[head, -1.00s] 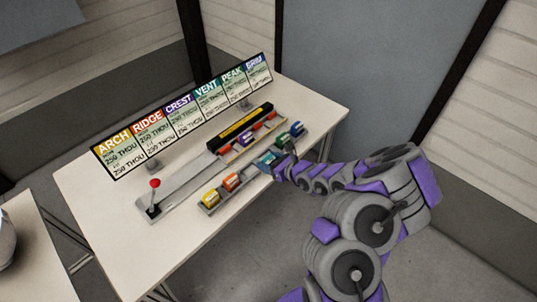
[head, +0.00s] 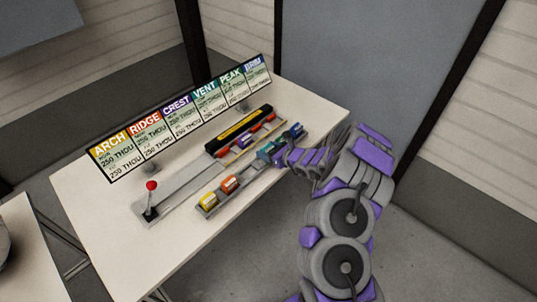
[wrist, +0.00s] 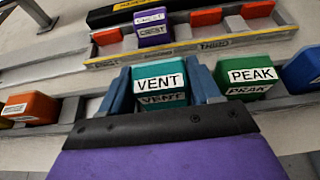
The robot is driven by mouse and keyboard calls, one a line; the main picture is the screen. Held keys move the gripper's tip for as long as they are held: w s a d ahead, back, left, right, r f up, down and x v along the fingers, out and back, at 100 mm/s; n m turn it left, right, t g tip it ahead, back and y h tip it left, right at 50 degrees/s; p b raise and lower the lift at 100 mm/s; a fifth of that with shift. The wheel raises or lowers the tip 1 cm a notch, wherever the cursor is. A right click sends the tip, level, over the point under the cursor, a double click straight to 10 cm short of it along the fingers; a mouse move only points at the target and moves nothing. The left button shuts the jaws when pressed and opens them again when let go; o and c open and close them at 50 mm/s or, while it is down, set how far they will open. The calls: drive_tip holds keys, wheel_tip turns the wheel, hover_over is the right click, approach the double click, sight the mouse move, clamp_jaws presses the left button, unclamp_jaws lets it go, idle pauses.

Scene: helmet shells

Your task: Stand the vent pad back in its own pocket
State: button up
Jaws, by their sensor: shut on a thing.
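The vent pad (wrist: 160,85) is a teal block with a white VENT label. In the wrist view it sits upright between the two blue-grey fingers of my gripper (wrist: 163,98), which is shut on it. The grey pocket rack (wrist: 72,112) runs beneath and to both sides. The pad is over the rack line, just left of the green peak pad (wrist: 242,77). I cannot tell whether its base is down in a pocket. In the head view my gripper (head: 277,152) is at the right part of the rack, partly hiding the pads there.
An orange pad (head: 229,183) and a yellow pad (head: 208,200) stand at the rack's left end. The purple crest pad (wrist: 152,27) sits in the track behind, among red blocks. A red-knobbed lever (head: 151,186) stands at left. A sign board (head: 180,120) lines the back.

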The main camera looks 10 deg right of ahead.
drive_tip(key=shift+s+a+f, duration=0.15)
drive_tip(key=shift+f, duration=0.2)
drive_tip(key=shift+s+a+f, duration=0.1)
drive_tip(key=shift+f, duration=0.25)
drive_tip(key=shift+c, duration=0.4)
drive_tip(key=shift+s+a, duration=0.15)
drive_tip(key=shift+a, duration=0.05)
drive_tip(key=shift+c, duration=1.3)
drive_tip(key=o, duration=1.1)
drive_tip(key=shift+f, duration=0.2)
drive_tip(key=shift+o, duration=0.7)
drive_tip(key=shift+w+f, duration=0.15)
drive_tip(key=shift+w, duration=0.05)
drive_tip(key=shift+o, duration=1.1)
drive_tip(key=shift+w+r, duration=0.1)
drive_tip(key=shift+r, duration=0.1)
drive_tip(key=shift+r, duration=0.1)
